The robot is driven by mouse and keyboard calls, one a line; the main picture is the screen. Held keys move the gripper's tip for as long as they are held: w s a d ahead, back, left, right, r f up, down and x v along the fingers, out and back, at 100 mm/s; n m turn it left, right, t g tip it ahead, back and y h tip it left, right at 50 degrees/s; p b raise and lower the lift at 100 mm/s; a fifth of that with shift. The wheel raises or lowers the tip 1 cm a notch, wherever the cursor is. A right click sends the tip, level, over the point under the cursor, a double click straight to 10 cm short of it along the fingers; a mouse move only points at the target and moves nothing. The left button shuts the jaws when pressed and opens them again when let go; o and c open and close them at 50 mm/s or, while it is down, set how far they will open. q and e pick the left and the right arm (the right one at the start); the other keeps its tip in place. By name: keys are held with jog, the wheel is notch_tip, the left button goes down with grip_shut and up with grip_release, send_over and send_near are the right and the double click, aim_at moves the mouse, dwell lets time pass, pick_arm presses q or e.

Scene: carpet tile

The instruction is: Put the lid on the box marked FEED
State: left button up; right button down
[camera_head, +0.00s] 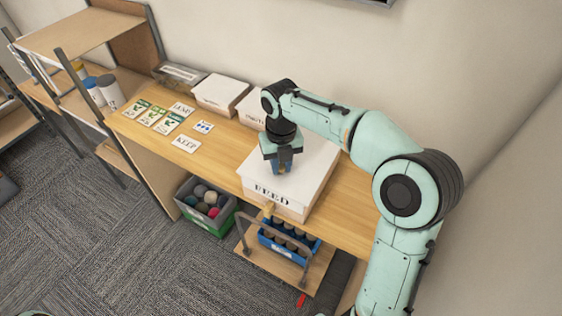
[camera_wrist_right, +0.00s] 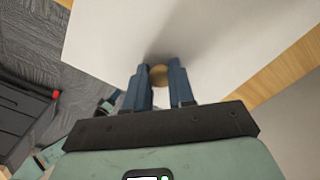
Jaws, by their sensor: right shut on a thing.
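The white box marked FEED (camera_head: 272,197) stands on the wooden bench, its black lettering on the front face. A white lid (camera_head: 310,165) lies over its top, roughly lined up with the walls; I cannot tell whether it is fully seated. My right gripper (camera_head: 282,167) points down at the lid's middle. In the right wrist view, its blue fingers are shut on a round wooden knob (camera_wrist_right: 159,75) on the white lid (camera_wrist_right: 215,40). The arm hides part of the lid's far side.
Two more white boxes (camera_head: 220,92) stand behind, along the wall. Cards (camera_head: 186,144) lie on the bench (camera_head: 222,163) to the left. Below are a green-and-grey crate of balls (camera_head: 205,207) and a blue crate (camera_head: 290,245) on a wooden carrier. Bare bench lies left of the FEED box.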

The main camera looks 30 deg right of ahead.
jog(key=c, duration=0.9)
grip_release()
pick_arm(q)
jog(key=shift+t, duration=0.3)
jog(key=w+r+p, duration=0.2)
jog(key=w+r, duration=0.1)
jog(key=w, duration=0.1)
jog(key=shift+r+p, duration=0.3)
jog(key=shift+p, duration=0.05)
pick_arm(e)
notch_tip(320, 180, up, 13)
jog(key=shift+r, duration=0.2)
